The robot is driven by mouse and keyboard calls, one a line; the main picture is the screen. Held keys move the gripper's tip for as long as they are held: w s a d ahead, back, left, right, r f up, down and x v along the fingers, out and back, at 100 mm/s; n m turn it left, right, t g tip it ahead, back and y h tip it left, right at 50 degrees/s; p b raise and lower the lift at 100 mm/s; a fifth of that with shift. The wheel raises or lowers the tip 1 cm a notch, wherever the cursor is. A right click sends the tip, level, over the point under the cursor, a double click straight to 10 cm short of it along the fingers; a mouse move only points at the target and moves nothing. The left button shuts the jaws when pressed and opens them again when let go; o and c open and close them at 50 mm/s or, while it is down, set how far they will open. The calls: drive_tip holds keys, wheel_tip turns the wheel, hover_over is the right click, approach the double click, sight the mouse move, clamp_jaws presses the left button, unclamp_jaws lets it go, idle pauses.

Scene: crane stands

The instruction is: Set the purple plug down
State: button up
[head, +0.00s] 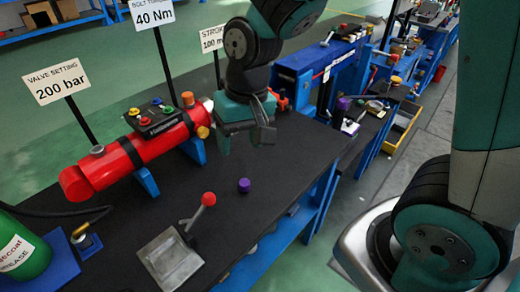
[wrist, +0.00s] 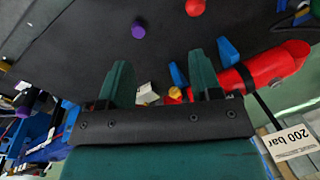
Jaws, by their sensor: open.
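The purple plug (head: 244,185) stands alone on the dark bench top, in front of my gripper. In the wrist view the purple plug (wrist: 138,29) is near the top, beyond the fingertips and apart from them. My gripper (head: 243,140) is above the bench, behind the plug in the head view. In the wrist view my gripper (wrist: 161,72) has its two green fingers spread wide, with no plug between them.
A red cylinder (head: 135,150) on blue supports lies at the left of the bench. A lever with a red knob (head: 208,199) rises near a grey metal plate (head: 168,260). Another purple item (head: 344,103) stands farther right. Bare bench surrounds the plug.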

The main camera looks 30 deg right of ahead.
drive_tip(key=s+a+r+n+y, duration=0.2)
drive_tip(key=s+r+n, duration=0.5)
drive_tip(key=s, duration=0.6)
drive_tip(key=shift+r, duration=0.6)
